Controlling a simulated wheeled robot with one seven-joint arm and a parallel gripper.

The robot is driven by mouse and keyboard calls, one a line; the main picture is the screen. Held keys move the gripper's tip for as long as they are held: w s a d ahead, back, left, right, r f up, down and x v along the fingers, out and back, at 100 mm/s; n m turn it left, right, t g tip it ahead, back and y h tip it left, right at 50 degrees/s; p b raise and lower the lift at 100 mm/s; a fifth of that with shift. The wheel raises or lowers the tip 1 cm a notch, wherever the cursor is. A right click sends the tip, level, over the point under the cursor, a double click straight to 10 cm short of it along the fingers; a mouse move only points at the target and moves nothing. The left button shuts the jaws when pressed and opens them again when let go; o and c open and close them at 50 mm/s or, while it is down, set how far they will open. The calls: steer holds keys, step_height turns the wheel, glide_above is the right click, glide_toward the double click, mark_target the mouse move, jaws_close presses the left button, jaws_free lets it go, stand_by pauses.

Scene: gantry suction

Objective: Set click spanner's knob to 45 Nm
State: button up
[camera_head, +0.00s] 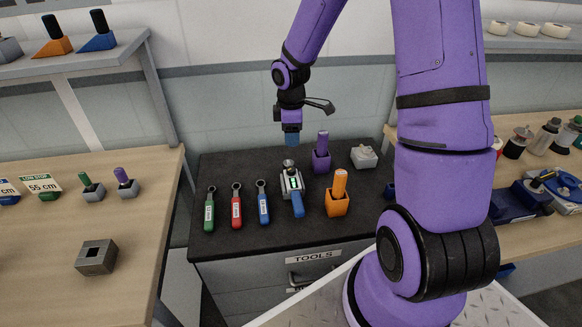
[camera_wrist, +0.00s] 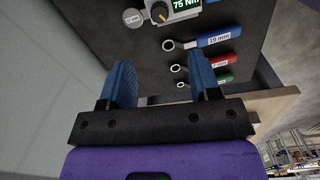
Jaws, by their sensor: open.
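The click spanner (camera_head: 298,204) has a blue handle, a grey head and a green-lit display (camera_head: 294,182), and lies on the dark tool cabinet top. In the wrist view the display (camera_wrist: 187,4) reads 75 Nm, cut by the top edge. Beside it is a dark round knob (camera_wrist: 158,13) with an orange pointer mark, and a silver disc (camera_wrist: 133,18). My gripper (camera_head: 291,139) hangs above and behind the spanner's head, apart from it. In the wrist view my gripper (camera_wrist: 160,78) has its two blue pads wide apart with nothing between them.
Green (camera_head: 209,211), red (camera_head: 236,207) and blue (camera_head: 262,204) ring spanners lie left of the click spanner. A purple holder (camera_head: 321,160), an orange holder (camera_head: 337,205) and a pale block (camera_head: 364,157) stand to its right. Wooden benches (camera_head: 60,235) flank the cabinet.

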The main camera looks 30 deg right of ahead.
mark_target(291, 169)
steer(key=shift+n, duration=0.4)
steer(key=f, duration=1.3)
steer(key=shift+w+d+f, duration=0.1)
steer(key=shift+w+f, duration=0.15)
steer(key=shift+w, duration=0.1)
steer(key=c, duration=0.9)
steer(key=shift+c, duration=0.2)
steer(key=shift+m, duration=0.4)
